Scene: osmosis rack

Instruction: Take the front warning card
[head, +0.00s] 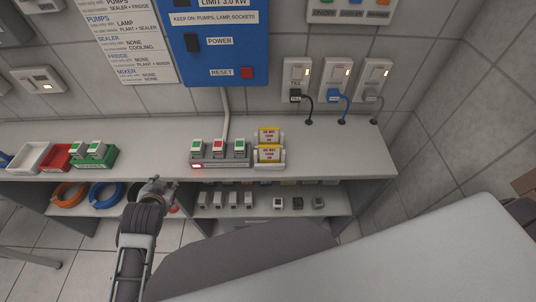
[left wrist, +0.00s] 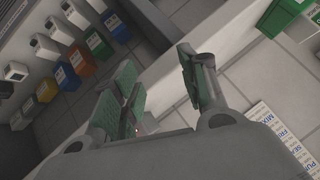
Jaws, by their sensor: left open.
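Two yellow warning cards stand one behind the other in a white holder (head: 283,165) on the counter in the head view. The front warning card (head: 270,154) is lower in the picture and the rear card (head: 270,135) shows above it. My left gripper (head: 156,187) is at the counter's front edge, left of and apart from the cards. In the left wrist view its green-padded fingers (left wrist: 163,90) are spread apart with nothing between them. The cards cannot be made out in the left wrist view. My right gripper is not in view.
A grey rack (head: 220,163) with several green- and red-topped switches stands just left of the cards. Red (head: 57,157) and white (head: 28,157) trays sit further left. A blue power box (head: 215,45) hangs above. Bare counter (head: 340,160) lies right of the cards.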

